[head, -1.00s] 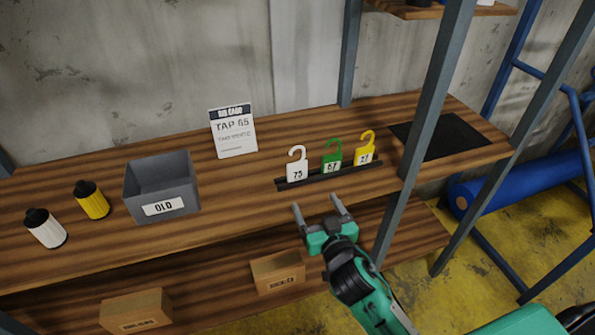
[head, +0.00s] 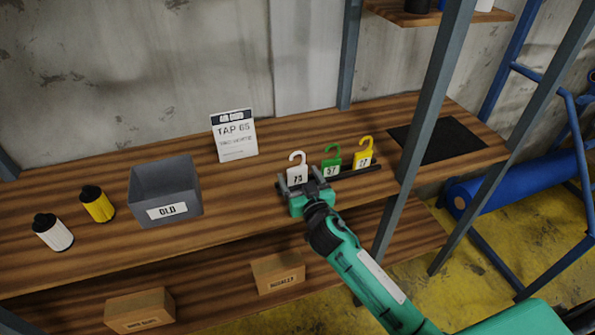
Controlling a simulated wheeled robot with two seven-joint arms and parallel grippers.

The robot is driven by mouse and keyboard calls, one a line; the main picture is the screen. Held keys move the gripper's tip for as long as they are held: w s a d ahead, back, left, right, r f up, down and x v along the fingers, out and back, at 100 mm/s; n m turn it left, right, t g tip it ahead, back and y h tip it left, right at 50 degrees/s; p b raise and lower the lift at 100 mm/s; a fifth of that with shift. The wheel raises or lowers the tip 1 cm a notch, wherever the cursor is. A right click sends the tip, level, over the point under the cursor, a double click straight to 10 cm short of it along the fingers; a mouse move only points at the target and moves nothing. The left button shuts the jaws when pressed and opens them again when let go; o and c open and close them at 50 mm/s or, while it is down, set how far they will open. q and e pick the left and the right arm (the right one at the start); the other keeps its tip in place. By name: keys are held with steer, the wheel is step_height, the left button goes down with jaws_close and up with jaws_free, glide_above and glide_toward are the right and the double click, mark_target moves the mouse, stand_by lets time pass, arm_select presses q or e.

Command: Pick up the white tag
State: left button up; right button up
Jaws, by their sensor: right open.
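The white tag (head: 298,170), with a hook at its top and a dark number on it, stands upright at the left end of a dark rack on the wooden shelf. My right gripper (head: 300,186) is open at the front of the rack, its fingers reaching around the lower part of the white tag. I cannot tell if they touch it. The green tag (head: 331,163) and the yellow tag (head: 364,155) stand to its right in the same rack. My left gripper is not in view.
A grey box (head: 165,190) labelled OLD, a yellow canister (head: 97,204) and a white canister (head: 53,233) stand at left. A white card sign (head: 234,137) stands behind. A grey post (head: 425,110) rises right of the rack. Cardboard boxes (head: 278,272) sit on the lower shelf.

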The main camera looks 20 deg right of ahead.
steer(key=shift+w, duration=1.15)
steer(key=c, duration=1)
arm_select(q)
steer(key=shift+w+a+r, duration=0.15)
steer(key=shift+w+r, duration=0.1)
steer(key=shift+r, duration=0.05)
arm_select(e)
steer(key=shift+c, duration=0.2)
